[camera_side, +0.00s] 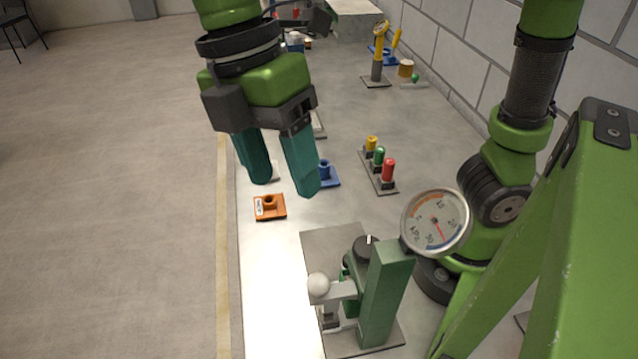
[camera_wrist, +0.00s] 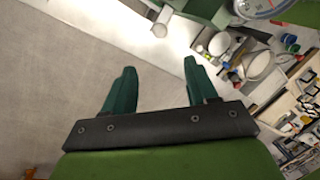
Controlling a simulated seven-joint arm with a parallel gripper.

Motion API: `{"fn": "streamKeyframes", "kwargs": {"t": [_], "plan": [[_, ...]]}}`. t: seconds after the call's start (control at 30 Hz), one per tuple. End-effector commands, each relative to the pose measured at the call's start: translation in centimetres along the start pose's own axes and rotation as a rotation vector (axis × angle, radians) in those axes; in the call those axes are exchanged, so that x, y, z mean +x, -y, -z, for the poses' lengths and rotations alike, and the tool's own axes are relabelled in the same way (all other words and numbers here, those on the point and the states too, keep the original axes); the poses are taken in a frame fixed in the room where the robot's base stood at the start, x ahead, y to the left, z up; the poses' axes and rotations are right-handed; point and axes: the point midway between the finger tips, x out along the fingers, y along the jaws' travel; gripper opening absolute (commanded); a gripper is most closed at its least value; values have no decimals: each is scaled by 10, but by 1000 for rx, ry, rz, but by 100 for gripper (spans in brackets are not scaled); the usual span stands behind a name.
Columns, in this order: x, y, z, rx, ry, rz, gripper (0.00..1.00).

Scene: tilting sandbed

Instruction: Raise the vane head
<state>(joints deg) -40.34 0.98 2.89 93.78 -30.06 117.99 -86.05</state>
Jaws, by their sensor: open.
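A green stand (camera_side: 386,300) with a round dial gauge (camera_side: 436,222) stands on a grey plate (camera_side: 322,243) at lower centre in the side view. A pale ball knob (camera_side: 318,285) sticks out from its left side on a grey arm. A dark round cap (camera_side: 366,248) sits behind the post. I cannot tell which part is the vane head. My gripper (camera_side: 284,187) is open and empty, above the table, behind and higher than the knob. In the wrist view, my gripper (camera_wrist: 159,68) has its fingers apart; the knob (camera_wrist: 160,30) shows beyond them, beside the green stand (camera_wrist: 202,8).
An orange socket block (camera_side: 269,208) and a blue block (camera_side: 326,174) lie below my gripper. A rack of yellow, green and red pegs (camera_side: 379,166) stands to the right. Yellow-handled tools (camera_side: 378,55) stand farther back. The table's left edge is close to the orange block.

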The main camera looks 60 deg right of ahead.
Motion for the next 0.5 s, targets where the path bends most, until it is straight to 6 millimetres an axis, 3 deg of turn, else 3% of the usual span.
{"fn": "streamKeyframes", "kwargs": {"t": [0.17, 0.5], "plan": [[18, 0, -1, -12, 2, 4, 58], [91, 1, -1, -10, 2, 4, 58]]}}
